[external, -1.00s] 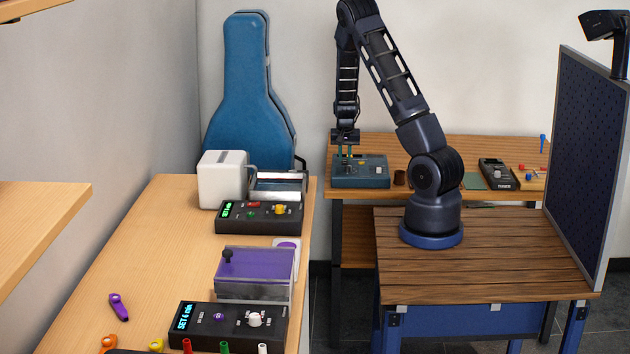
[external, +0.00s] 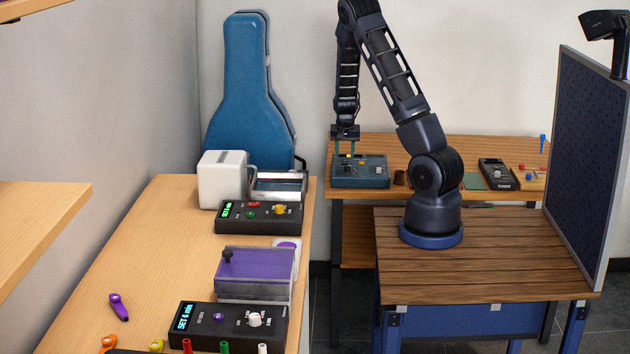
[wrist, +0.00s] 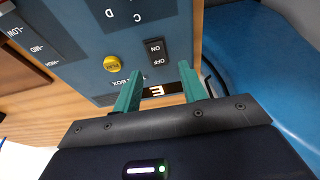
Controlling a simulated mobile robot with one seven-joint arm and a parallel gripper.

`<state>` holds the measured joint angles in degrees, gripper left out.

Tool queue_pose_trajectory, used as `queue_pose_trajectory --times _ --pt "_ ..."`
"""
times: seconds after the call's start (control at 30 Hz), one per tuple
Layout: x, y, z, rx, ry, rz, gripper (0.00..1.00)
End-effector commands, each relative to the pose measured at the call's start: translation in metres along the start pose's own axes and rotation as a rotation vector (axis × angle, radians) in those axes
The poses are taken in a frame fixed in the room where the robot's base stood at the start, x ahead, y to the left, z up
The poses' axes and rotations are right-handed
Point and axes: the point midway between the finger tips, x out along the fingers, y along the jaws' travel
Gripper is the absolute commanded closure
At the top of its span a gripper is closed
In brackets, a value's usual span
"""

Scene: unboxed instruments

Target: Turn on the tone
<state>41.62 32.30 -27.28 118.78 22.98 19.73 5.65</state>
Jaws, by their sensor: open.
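The blue tone box (external: 360,180) stands on the far wooden bench, below my gripper. In the wrist view its blue panel (wrist: 85,75) carries a yellow round button (wrist: 113,63) and a black rocker switch (wrist: 156,52) marked ON and OFF. I cannot tell which way the rocker is set. A small dark display (wrist: 157,91) shows a bright character, partly hidden between my fingers. My gripper (external: 346,148) points down over the box, with its green fingers apart and nothing between them. In the wrist view my gripper (wrist: 159,84) is near the switch and button.
A dark meter (external: 497,174) and a wooden block with coloured parts lie to the right on the far bench. A blue instrument case (external: 245,100) stands left of the box. The left bench (external: 150,240) holds several other devices.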

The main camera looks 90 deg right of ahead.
Motion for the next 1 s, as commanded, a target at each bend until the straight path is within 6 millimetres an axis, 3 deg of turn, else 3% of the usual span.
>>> queue_pose_trajectory --times 0.3,0.5,1.0 --pt "-0.057 -0.001 0.001 -0.002 0.001 -0.002 0.58" --pt "-0.080 -0.001 0.001 -0.001 -0.001 -0.001 0.58" --pt "-0.089 0.000 0.001 0.000 -0.002 0.000 0.58"
